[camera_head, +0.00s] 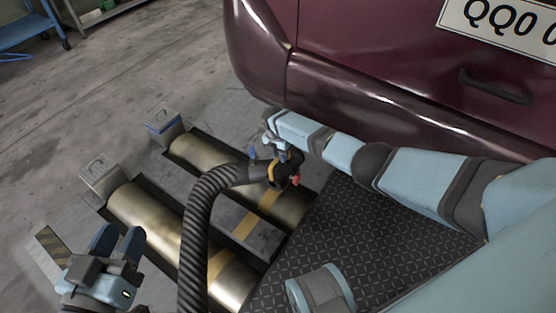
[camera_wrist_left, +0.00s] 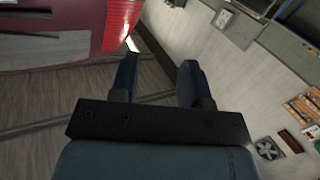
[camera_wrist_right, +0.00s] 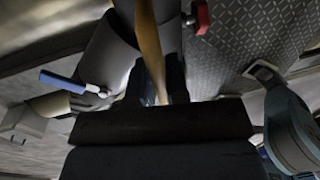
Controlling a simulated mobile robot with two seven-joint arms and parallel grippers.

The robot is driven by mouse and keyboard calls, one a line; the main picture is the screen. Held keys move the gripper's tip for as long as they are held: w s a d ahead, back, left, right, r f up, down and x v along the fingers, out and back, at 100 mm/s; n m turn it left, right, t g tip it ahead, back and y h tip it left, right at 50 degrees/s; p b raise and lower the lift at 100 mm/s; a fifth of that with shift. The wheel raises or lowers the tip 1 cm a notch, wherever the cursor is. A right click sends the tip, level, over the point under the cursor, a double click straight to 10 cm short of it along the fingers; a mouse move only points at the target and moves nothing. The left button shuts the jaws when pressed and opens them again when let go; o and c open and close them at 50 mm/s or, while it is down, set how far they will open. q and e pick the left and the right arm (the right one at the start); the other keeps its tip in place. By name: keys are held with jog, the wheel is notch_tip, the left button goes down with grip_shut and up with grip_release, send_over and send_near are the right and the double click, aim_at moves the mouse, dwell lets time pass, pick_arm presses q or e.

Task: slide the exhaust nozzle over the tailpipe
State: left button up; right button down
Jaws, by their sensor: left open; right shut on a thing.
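The exhaust nozzle (camera_head: 261,173) is a dark cylinder with an orange band, a blue-tipped lever and a red knob, on the end of a ribbed black hose (camera_head: 196,215). My right gripper (camera_head: 277,152) is shut on the nozzle and holds it over the rollers, below and apart from the car's rear bumper. In the right wrist view, the nozzle (camera_wrist_right: 108,55) lies across the fingers (camera_wrist_right: 160,85). My left gripper (camera_head: 118,244) is open and empty at the lower left. It also shows open in the left wrist view (camera_wrist_left: 157,78). I cannot see the tailpipe in any view.
The dark red car (camera_head: 400,65) fills the upper right, its bumper close above my right arm. Brass dyno rollers (camera_head: 150,215) lie in the floor below the nozzle. A patterned dark plate (camera_head: 345,235) is at the right.

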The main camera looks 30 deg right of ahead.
jog(key=w+d+f+b, duration=0.1)
jog(key=b, duration=0.1)
jog(key=d+b, duration=0.1)
jog(key=shift+w+d+f+b, duration=0.35)
jog(key=shift+w+d+f, duration=0.05)
jog(key=shift+w+d+r+b, duration=0.15)
jog(key=shift+w+d+b, duration=0.2)
jog(key=shift+d, duration=0.2)
jog(key=shift+w+d+r, duration=0.15)
jog(key=shift+d, duration=0.05)
pick_arm(q)
jog(key=shift+w+a+r+m+t+h, duration=0.15)
jog(key=shift+w+a+m+t, duration=0.15)
jog(key=shift+m, duration=0.25)
jog(key=shift+w+a+m+t+h, duration=0.25)
jog(key=shift+w+m, duration=0.15)
jog(key=shift+m, duration=0.2)
jog(key=shift+w+a+r+m+t+h, duration=0.1)
jog(key=shift+w+a+m+t, duration=0.2)
jog(key=shift+m, duration=0.25)
pick_arm(e)
jog(key=shift+w+d, duration=0.25)
jog(key=shift+d, duration=0.2)
pick_arm(q)
jog(key=shift+d, duration=0.1)
jog(key=shift+w+r, duration=0.1)
jog(key=shift+r, duration=0.05)
